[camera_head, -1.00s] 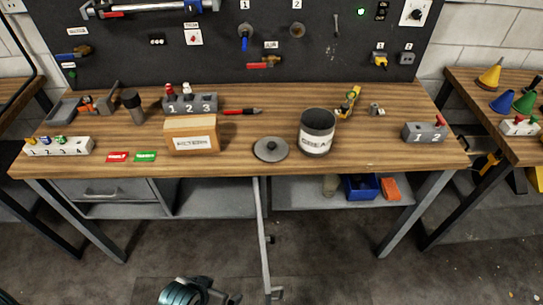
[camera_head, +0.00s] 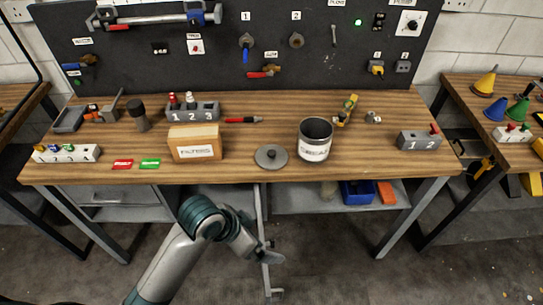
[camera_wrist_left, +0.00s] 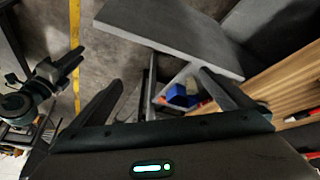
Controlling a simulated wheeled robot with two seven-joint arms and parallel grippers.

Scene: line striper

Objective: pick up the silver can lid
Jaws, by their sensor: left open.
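The silver can lid (camera_head: 271,157), a round grey disc with a small knob, lies flat near the front edge of the workbench in the head view. The open-topped can (camera_head: 315,142), dark inside with a white label, stands just right of it. My left gripper (camera_head: 270,256) is below and in front of the bench edge, apart from the lid. Its two fingers stand wide apart and empty in the left wrist view (camera_wrist_left: 160,95), where I cannot make out the lid. What looks like my right gripper (camera_wrist_left: 62,68) shows at the left of that view; its opening is unclear.
A cardboard box (camera_head: 195,145) stands left of the lid, with red and green tags (camera_head: 136,163) farther left. The bench front edge (camera_head: 240,178) lies between my left gripper and the lid.

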